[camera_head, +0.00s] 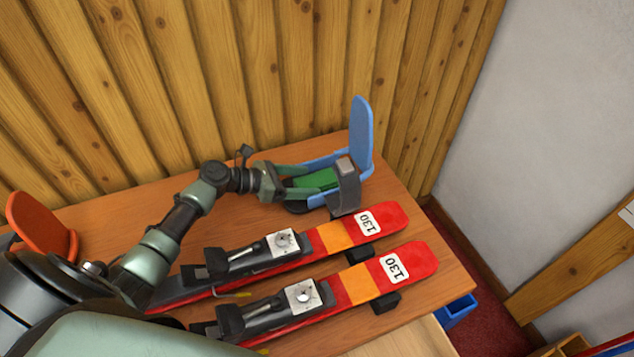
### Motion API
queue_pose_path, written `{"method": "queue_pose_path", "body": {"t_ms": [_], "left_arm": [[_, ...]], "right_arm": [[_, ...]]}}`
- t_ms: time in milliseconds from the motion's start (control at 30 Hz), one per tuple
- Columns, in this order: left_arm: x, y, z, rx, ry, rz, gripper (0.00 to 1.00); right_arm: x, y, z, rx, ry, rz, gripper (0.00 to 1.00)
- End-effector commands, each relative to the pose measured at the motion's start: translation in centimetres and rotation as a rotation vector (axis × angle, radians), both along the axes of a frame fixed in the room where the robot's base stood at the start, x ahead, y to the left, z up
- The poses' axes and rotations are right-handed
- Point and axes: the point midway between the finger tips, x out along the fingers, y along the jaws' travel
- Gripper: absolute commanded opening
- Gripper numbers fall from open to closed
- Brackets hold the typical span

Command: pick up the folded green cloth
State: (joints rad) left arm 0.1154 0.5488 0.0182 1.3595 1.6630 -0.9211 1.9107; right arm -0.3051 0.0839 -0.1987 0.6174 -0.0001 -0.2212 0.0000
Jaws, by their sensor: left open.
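The folded green cloth (316,180) lies in a blue snowboard-type binding (362,138) at the back right of the wooden bench. My left gripper (306,181) reaches in from the left. It is open, with one finger on the far side of the cloth and one on the near side. Whether either finger touches the cloth I cannot tell. My right gripper is not in view.
Two red and orange skis (385,215) (412,258) with bindings lie in front of the blue binding. An orange binding (38,222) stands at the far left. The plank wall (290,70) is close behind the bench (200,224). A blue bin (457,311) is below the bench's right edge.

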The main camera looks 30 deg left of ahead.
Motion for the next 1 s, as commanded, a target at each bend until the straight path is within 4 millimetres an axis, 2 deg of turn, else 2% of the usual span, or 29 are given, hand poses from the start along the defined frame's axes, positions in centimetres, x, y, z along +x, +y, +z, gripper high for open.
{"method": "queue_pose_path", "body": {"t_ms": [267, 300, 467, 767, 867, 1000], "left_arm": [[0.3, -0.3, -0.2, 0.001, 0.001, 0.0, 0.73], [0.3, -0.3, -0.2, 0.001, 0.001, 0.0, 0.67], [0.3, -0.3, -0.2, 0.001, 0.001, 0.0, 0.23], [0.3, -0.3, 0.0, 0.001, 0.0, 0.0, 0.22], [0.3, -0.3, 0.5, 0.0, 0.0, 0.0, 0.22], [0.3, -0.2, 2.2, 0.003, -0.001, -0.001, 0.22]], "right_arm": [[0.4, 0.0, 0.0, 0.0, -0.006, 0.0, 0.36], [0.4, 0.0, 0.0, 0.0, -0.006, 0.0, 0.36], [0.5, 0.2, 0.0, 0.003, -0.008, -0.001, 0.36], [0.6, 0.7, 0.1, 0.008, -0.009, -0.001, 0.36], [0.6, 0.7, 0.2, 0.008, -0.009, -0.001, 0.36], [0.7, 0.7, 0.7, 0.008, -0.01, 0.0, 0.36]]}}
